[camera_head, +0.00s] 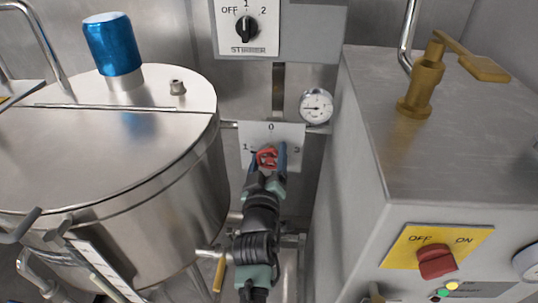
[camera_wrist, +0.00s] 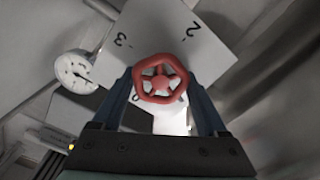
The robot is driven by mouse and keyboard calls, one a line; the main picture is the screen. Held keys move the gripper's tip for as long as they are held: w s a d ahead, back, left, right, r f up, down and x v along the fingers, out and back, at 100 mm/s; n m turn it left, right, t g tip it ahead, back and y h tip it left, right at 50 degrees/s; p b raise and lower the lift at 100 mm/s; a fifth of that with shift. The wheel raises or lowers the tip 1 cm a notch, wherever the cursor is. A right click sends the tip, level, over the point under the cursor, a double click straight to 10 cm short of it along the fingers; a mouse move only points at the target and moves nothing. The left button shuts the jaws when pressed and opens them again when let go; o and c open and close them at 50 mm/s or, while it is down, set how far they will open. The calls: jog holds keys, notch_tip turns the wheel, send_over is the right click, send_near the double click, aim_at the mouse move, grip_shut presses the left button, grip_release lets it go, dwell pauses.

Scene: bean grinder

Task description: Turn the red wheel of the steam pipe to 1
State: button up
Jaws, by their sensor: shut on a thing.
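The red wheel (camera_head: 267,155) of the steam pipe sits in front of a pale dial plate (camera_head: 287,133). The plate shows 0 at top, 1 at left and 3 at right in the head view; its lower part is hidden by my arm. In the wrist view the five-lobed wheel (camera_wrist: 160,78) lies between the two blue-grey fingers of my gripper (camera_wrist: 160,88), one finger on each side. My gripper (camera_head: 266,165) is shut on the wheel. A 3 and a 2 show on the plate (camera_wrist: 165,35) behind it. I cannot tell which number the wheel points to.
A round gauge (camera_head: 316,106) is just right above the plate. A large steel tank (camera_head: 100,170) stands close at left. A steel cabinet (camera_head: 440,150) with a brass valve (camera_head: 424,85) and a red switch (camera_head: 436,262) is at right. A STIRRER switch (camera_head: 247,29) is above.

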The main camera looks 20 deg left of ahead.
jog(key=shift+f+n, duration=0.1)
jog(key=shift+n, duration=1)
jog(key=o, duration=1.3)
jog(key=shift+s, duration=0.15)
jog(key=p+v, duration=0.3)
jog(key=v, duration=0.9)
jog(key=shift+s+d, duration=0.15)
jog(key=shift+s, duration=0.25)
